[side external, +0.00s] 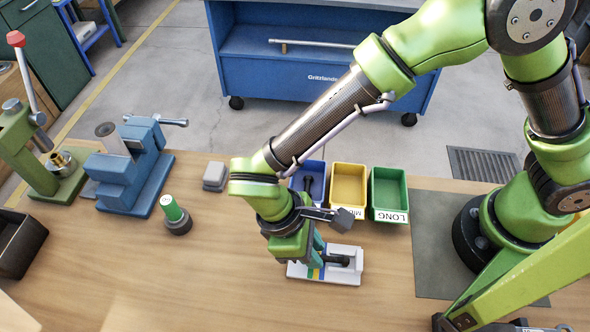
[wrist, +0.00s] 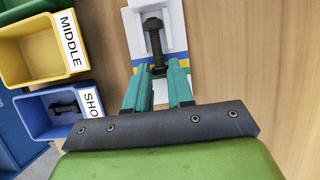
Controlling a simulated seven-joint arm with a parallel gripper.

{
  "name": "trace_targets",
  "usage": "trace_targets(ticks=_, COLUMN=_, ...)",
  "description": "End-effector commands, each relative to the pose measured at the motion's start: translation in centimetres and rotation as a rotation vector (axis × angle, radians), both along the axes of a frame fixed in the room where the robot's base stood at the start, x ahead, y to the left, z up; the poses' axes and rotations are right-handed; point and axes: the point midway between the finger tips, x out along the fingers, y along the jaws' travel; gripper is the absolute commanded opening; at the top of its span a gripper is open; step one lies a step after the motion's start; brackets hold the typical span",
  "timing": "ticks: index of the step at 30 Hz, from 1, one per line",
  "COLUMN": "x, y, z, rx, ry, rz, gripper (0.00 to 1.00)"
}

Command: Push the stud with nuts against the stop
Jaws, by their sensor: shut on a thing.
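The dark stud with nuts (wrist: 154,40) lies lengthwise in a white gauge tray with coloured stripes (wrist: 178,70). In the side view the stud (side external: 340,260) shows at the right of my gripper, on the tray (side external: 350,277). My gripper (wrist: 156,72) points down at the tray, its teal fingers shut on the near end of the stud. In the side view my gripper (side external: 317,266) covers the left part of the tray. A raised white part stands at the tray's far end in the wrist view; whether the stud touches it I cannot tell.
Behind the tray stand a blue bin (side external: 308,180) holding a dark stud, a yellow bin (side external: 348,184) and a green bin (side external: 388,193), the last looking empty. The front table is clear.

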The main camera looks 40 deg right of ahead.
Motion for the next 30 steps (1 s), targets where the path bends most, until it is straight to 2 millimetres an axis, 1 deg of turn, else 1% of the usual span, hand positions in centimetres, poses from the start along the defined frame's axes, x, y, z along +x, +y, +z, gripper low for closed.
trace_targets(ticks=15, x=-0.78, y=-0.75, z=0.00, rx=0.000, ry=0.001, rz=-0.001, gripper=0.08)
trace_targets(ticks=26, x=-0.81, y=-0.77, z=-0.02, rx=-0.002, ry=0.003, rz=-0.001, gripper=0.08)
trace_targets(ticks=27, x=-0.81, y=-0.77, z=-0.02, rx=-0.002, ry=0.003, rz=-0.001, gripper=0.29)
trace_targets(ticks=29, x=-0.81, y=-0.76, z=-0.01, rx=-0.002, ry=0.002, rz=-0.001, gripper=0.38)
trace_targets(ticks=30, x=-0.80, y=-0.76, z=-0.01, rx=-0.002, ry=0.002, rz=-0.001, gripper=0.38)
